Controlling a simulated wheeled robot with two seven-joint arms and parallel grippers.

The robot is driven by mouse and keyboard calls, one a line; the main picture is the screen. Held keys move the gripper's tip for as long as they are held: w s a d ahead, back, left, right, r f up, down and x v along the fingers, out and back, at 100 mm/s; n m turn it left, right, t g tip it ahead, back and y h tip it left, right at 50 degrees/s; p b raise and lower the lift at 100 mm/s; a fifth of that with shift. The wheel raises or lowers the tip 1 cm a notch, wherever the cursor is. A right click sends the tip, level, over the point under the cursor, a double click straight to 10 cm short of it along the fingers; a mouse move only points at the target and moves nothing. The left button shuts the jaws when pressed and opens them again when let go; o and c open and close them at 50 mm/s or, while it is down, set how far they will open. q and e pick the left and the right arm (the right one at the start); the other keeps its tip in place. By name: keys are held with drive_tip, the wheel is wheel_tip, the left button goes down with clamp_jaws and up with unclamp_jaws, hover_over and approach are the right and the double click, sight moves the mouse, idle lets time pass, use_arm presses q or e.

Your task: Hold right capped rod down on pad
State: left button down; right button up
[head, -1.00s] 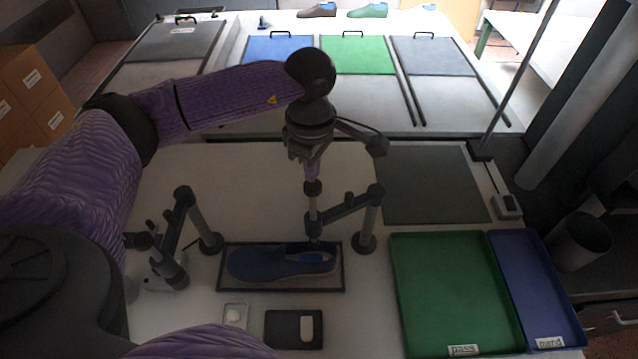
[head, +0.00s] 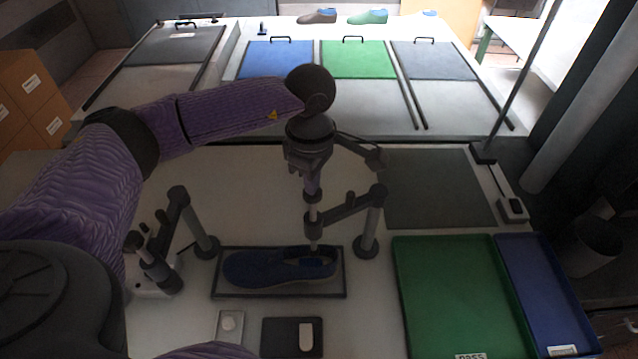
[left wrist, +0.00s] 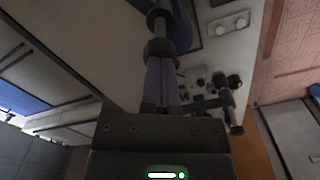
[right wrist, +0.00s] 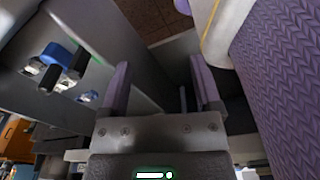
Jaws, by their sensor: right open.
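The right capped rod (head: 312,222) stands upright in its stand's clamp arm (head: 345,207), its dark cap on top. Its lower end reaches the opening of the blue shoe (head: 262,267), which lies on a dark-rimmed tray (head: 280,294). I cannot tell whether the tip touches; the pad under it is not clearly visible. My left gripper (head: 312,186) is directly above the rod, fingers together, their tips against the cap. The left wrist view also shows the fingers meeting the cap (left wrist: 160,49). My right gripper (right wrist: 160,78) is open and empty, away from the rod.
A left stand (head: 195,225) with another rod is beside the shoe. A green tray (head: 450,290) and a blue tray (head: 545,290) are at right. A small white dish (head: 229,325) and a black holder (head: 291,337) lie in front. A dark mat (head: 435,190) is clear.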

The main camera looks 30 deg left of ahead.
sight(313, 198)
use_arm(q)
drive_tip(key=shift+f+b, duration=2.1)
drive_tip(key=shift+f, duration=0.35)
drive_tip(key=shift+s+f, duration=0.15)
drive_tip(key=shift+f, duration=0.05)
drive_tip(key=shift+r, duration=0.1)
drive_tip(key=shift+r, duration=0.35)
wheel_tip(313, 198, up, 10)
drive_tip(key=p, duration=0.6)
drive_tip(key=shift+f+p, duration=0.25)
drive_tip(key=shift+p, duration=0.15)
